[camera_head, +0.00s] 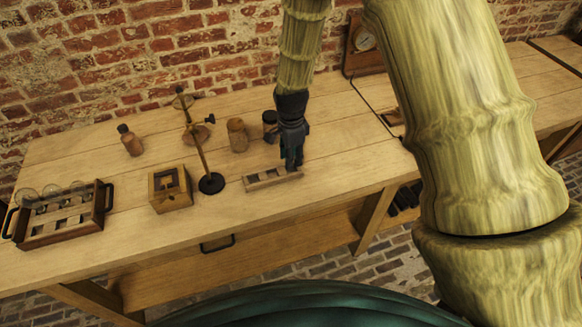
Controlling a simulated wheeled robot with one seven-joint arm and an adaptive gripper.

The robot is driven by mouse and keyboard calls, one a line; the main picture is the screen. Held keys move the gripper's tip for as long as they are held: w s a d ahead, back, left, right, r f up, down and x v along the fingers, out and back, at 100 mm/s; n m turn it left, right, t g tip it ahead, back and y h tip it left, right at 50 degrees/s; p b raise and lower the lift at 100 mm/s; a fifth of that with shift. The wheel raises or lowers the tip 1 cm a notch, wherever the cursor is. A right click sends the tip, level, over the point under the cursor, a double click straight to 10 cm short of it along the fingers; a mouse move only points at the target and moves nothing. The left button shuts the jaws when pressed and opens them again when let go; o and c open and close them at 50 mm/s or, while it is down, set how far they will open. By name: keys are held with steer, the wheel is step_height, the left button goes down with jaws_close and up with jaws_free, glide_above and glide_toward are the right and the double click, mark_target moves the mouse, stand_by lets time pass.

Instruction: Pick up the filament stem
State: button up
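My gripper (292,166), dark grey, points down at the right end of a small, low wooden rack (262,182) on the bench. Its fingers look close together, but they are too small and dark to show whether they are open or shut. I cannot make out the filament stem; the gripper hides part of the rack, and whatever is between the fingers is hidden.
The wooden bench (95,165) holds a thin stand with a round black base (211,184), a square wooden frame (170,190) and a handled tray (60,228) with glass globes. Brown bottle (130,140) and jars (237,135) stand behind. The bench front is mostly clear.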

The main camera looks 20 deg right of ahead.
jaws_close()
steer(key=shift+r, duration=0.15)
